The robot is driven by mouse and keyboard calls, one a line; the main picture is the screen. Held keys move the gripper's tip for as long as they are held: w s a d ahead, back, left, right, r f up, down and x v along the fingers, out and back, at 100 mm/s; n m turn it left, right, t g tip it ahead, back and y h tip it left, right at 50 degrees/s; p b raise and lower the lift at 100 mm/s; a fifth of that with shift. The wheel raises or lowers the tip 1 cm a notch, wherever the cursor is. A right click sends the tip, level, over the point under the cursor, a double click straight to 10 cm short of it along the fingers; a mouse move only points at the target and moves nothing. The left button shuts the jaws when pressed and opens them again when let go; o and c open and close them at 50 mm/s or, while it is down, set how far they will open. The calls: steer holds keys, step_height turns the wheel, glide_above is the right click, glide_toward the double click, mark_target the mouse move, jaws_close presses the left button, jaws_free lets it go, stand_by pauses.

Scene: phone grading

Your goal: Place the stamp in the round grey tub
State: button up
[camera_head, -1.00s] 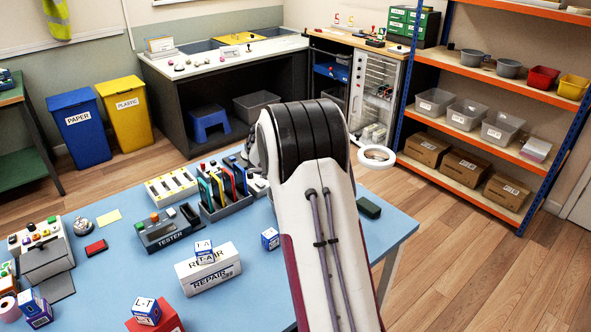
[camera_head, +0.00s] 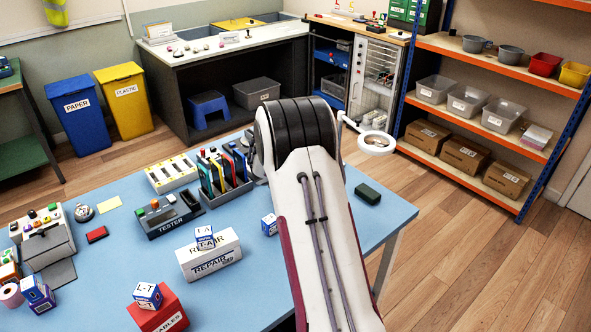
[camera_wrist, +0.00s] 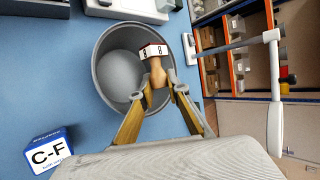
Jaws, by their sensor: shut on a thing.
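The stamp (camera_wrist: 154,65) shows in the wrist view, with a wooden handle and a white block with dark marks and a red edge. My gripper (camera_wrist: 163,92) is shut on its handle. The round grey tub (camera_wrist: 104,84) stands on the blue table behind and below the stamp, open side towards me. The stamp appears over the right part of the tub's opening; its height above the rim is hard to tell. In the head view my arm hides the gripper, stamp and tub.
A C-F cube (camera_wrist: 48,152) lies left of the tub. A white ring lamp (camera_head: 376,142) on an arm stands to the right.

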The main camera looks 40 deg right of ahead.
steer(key=shift+f, duration=1.15)
steer(key=o, duration=1)
steer(key=shift+r, duration=0.15)
steer(key=shift+r, duration=3.4)
